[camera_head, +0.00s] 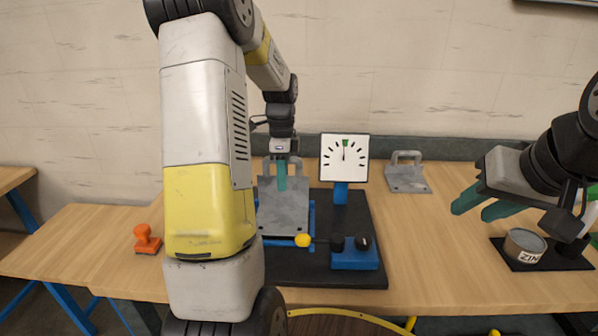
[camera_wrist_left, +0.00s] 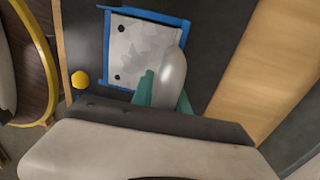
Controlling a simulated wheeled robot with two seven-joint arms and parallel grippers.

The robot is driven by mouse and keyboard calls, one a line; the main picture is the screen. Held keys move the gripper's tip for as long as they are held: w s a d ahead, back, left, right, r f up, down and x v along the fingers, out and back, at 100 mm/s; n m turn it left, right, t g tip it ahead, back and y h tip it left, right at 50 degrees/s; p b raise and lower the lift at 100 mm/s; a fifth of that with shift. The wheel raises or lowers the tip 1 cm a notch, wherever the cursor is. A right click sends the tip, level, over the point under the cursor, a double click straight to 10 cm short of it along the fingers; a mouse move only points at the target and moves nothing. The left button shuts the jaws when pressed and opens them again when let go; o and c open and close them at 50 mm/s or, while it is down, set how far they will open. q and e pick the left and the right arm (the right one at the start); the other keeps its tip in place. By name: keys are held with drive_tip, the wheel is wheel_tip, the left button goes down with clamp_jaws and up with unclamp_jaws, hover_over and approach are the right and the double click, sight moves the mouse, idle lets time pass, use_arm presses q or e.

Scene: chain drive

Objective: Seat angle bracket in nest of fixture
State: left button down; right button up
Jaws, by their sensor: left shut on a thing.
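The grey metal angle bracket (camera_head: 284,215) has a plate with small holes and a raised handle. My left gripper (camera_head: 282,176) is shut on the handle, its teal fingers on either side. In the left wrist view the bracket's plate (camera_wrist_left: 138,52) shows within the outline of the blue nest (camera_wrist_left: 120,10) of the fixture, with black base around it. In the head view, blue nest edges show along the plate's right and front. I cannot tell whether the plate rests fully flat. My right gripper (camera_head: 481,205) is open and empty, at the right above the table.
A dial gauge (camera_head: 344,158) stands behind the fixture. A yellow ball knob (camera_head: 303,240) and a blue block (camera_head: 354,258) with black knobs are in front. Another grey handled bracket (camera_head: 408,178) lies at the back right. An orange stamp (camera_head: 147,239) is left; a tin (camera_head: 525,244) is right.

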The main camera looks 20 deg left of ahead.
use_arm(q)
drive_tip(key=shift+f, duration=0.8)
drive_tip(key=c, duration=1.2)
unclamp_jaws()
drive_tip(key=shift+s, duration=0.1)
drive_tip(key=r, duration=0.7)
drive_tip(key=shift+w+a+r, duration=0.1)
drive_tip(key=shift+w+r, duration=0.3)
